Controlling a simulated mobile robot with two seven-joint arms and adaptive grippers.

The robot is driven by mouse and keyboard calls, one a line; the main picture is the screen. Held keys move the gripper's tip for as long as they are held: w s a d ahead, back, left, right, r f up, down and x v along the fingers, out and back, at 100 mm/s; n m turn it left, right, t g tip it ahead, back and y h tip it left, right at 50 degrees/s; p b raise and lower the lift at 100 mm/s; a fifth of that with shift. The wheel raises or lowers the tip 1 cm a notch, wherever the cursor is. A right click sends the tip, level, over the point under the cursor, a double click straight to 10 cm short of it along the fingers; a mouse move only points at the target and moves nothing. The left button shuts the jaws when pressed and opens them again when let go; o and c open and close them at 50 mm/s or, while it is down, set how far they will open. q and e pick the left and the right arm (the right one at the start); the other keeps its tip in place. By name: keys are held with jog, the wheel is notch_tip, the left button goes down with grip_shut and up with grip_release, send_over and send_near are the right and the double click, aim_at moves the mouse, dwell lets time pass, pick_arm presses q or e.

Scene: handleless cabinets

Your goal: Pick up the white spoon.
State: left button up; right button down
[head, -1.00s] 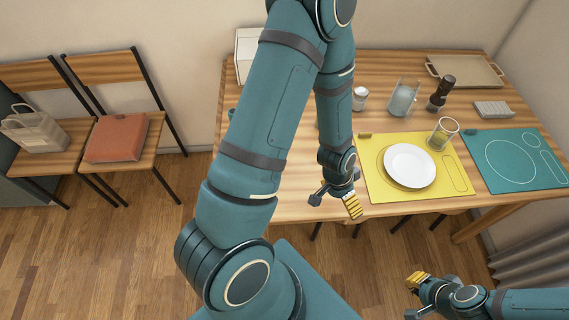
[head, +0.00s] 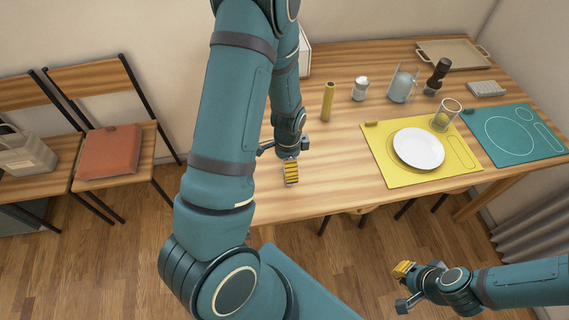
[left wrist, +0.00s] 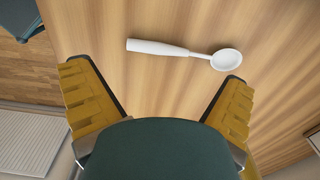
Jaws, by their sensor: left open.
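The white spoon (left wrist: 170,48) lies on the wooden table in the left wrist view, handle to the left and bowl to the right. My left gripper (left wrist: 157,75) is open there, its two yellow-padded fingers apart. The spoon lies just beyond the fingertips, and nothing is between the fingers. In the head view my left gripper (head: 290,172) hangs over the left part of the table, near the front edge. I cannot make out the spoon there; my left arm covers part of that area. My right gripper (head: 404,286) is open and empty, low in front of the table.
A yellow mat (head: 381,158) with a white plate (head: 418,148) and a glass (head: 446,115) lies right of my left gripper. A yellow cylinder (head: 327,101), a white-lidded jar (head: 360,89) and a pitcher (head: 402,86) stand behind. A teal mat (head: 545,150) is farther right.

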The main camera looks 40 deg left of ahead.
pick_arm(q)
jog(key=f, duration=0.3)
jog(key=f+b, duration=0.1)
jog(key=f, duration=0.1)
jog(key=shift+s+a+f, duration=0.1)
jog(key=shift+s+f, duration=0.05)
jog(key=shift+s, duration=0.15)
jog(key=c, duration=1)
